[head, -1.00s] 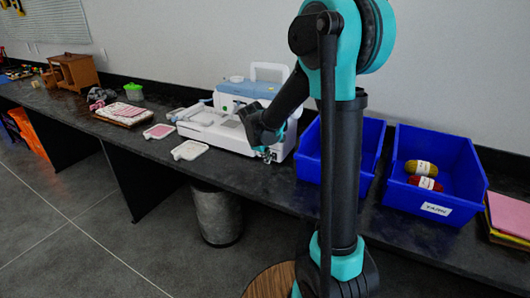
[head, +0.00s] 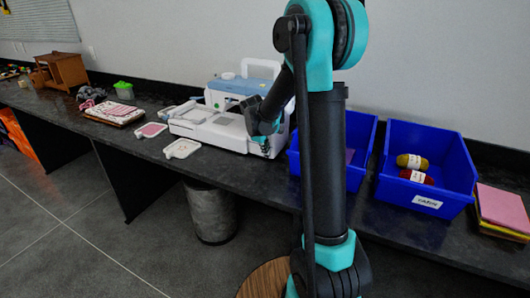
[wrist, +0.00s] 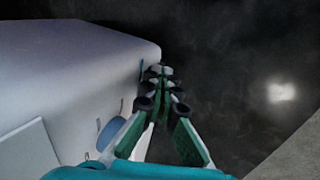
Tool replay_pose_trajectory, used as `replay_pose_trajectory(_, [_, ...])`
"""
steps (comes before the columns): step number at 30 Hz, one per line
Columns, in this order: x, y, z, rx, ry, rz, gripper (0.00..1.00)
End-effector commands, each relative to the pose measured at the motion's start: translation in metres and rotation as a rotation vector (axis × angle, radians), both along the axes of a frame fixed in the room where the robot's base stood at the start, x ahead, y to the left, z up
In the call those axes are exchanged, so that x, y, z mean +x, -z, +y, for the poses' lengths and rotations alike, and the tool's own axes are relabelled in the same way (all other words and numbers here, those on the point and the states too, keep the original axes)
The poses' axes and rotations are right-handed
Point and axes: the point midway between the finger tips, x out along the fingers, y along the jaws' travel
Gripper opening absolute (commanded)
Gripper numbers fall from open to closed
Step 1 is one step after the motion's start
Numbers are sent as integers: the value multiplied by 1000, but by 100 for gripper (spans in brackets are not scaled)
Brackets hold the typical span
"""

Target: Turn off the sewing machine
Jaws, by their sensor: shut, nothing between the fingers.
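The white and pale blue sewing machine (head: 212,127) stands on the dark counter in the head view. My gripper (head: 266,150) is by its right end, partly in front of it. In the wrist view, the machine's smooth white body (wrist: 75,65) fills the left side. My gripper (wrist: 158,75) is shut and empty, its fingertips close beside the machine's edge; I cannot tell whether they touch it. A blue round part (wrist: 110,132) on the machine's side shows next to the left finger. My arm hides part of the machine's right end in the head view.
Two blue bins stand right of the machine; the right bin (head: 447,190) holds yarn. Coloured sheets (head: 502,208) lie at the far right. A grey waste bin (head: 211,214) stands under the counter (head: 120,140).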

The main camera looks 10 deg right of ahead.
Motion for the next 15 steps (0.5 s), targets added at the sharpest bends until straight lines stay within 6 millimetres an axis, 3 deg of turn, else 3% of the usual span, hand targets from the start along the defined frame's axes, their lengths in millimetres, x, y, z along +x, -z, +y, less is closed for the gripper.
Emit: replay_pose_trajectory(15, [0,-10,0,-2,1,-3,0])
